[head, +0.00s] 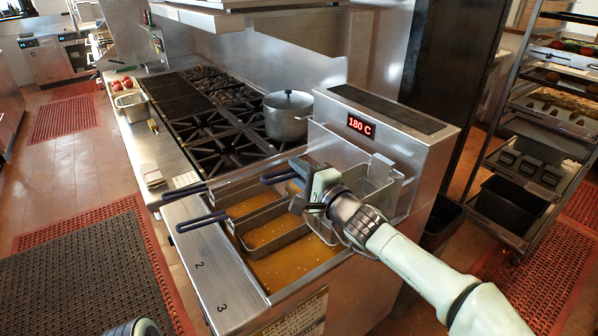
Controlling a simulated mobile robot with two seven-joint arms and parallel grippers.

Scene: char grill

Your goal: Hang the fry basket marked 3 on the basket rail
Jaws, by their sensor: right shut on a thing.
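My right gripper (312,192) is shut on the dark blue handle (280,175) of a wire fry basket (372,188). This basket is up above the oil, in front of the fryer's back housing (400,122). The gripper and wrist hide part of it. I cannot read a number on it or tell whether it touches the basket rail, which I cannot clearly make out. Two other baskets sit in the oil: one farther back (246,206) and one nearer (278,231). Numbers 2 and 3 are marked on the fryer's front ledge (208,282). My left gripper is not in view.
The handles of the two lowered baskets (202,221) stick out left over the ledge. A lidded pot (288,115) stands on the burners beside the fryer. A tray rack (535,150) stands at the right. The oil (290,268) nearest the front is open.

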